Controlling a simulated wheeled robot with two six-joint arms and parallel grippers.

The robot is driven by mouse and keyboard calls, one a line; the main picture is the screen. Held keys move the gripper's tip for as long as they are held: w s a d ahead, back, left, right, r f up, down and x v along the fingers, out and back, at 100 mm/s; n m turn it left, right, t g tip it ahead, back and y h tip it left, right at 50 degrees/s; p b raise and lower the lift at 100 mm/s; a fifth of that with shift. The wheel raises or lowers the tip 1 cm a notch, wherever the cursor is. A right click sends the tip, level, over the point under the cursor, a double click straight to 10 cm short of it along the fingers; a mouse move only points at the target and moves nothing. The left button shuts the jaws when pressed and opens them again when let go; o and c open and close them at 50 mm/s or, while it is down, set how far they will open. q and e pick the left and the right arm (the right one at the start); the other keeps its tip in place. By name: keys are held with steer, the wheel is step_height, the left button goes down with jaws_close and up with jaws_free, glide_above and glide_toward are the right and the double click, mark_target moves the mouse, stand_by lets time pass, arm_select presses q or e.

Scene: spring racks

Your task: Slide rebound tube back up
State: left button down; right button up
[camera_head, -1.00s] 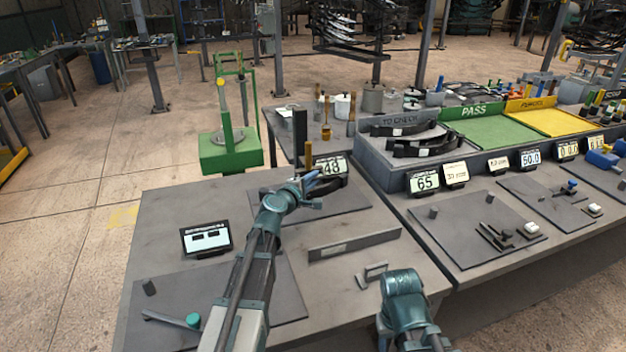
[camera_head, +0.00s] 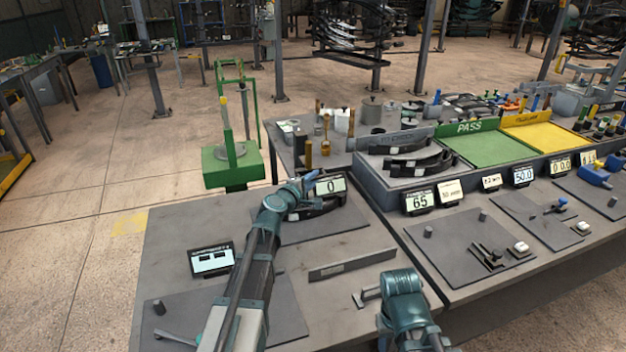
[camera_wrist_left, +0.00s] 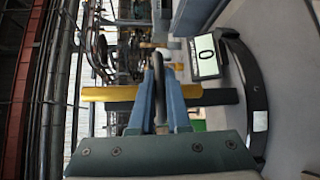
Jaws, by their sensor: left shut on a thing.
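My left gripper (camera_head: 308,183) is at the far part of the near bench, just left of a small display (camera_head: 330,186) that reads 0. In the left wrist view its blue fingers (camera_wrist_left: 158,75) are closed on a dark, thin part. A yellow rod (camera_wrist_left: 105,94) crosses close behind the fingers there. In the head view a yellow upright (camera_head: 308,155) stands beside a black post (camera_head: 299,150), just behind the gripper. I cannot tell which is the rebound tube. A curved black spring (camera_wrist_left: 250,90) lies beside the display. My right gripper's fingers are not visible.
A flat steel bar (camera_head: 352,262) and a small bracket (camera_head: 366,297) lie on the bench. Another display (camera_head: 212,260) stands at the left. A tray of black springs (camera_head: 425,165) and a green PASS tray (camera_head: 490,150) are at the right. A green stand (camera_head: 232,160) is behind.

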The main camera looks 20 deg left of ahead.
arm_select(q)
step_height(320, 180, up, 3)
steer(key=shift+f+p, duration=0.15)
steer(key=shift+p, duration=0.55)
steer(key=shift+w+a+f, duration=0.15)
steer(key=shift+w, duration=0.05)
steer(key=c, duration=0.9)
jaws_free()
steer(key=shift+s+r, duration=0.15)
steer(key=shift+r, duration=0.05)
steer(key=shift+f, duration=0.15)
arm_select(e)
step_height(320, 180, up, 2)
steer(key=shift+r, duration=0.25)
arm_select(q)
steer(key=p+v, duration=0.1)
steer(key=v, duration=1.2)
steer(key=shift+s+p, duration=0.4)
steer(key=shift+s, duration=0.05)
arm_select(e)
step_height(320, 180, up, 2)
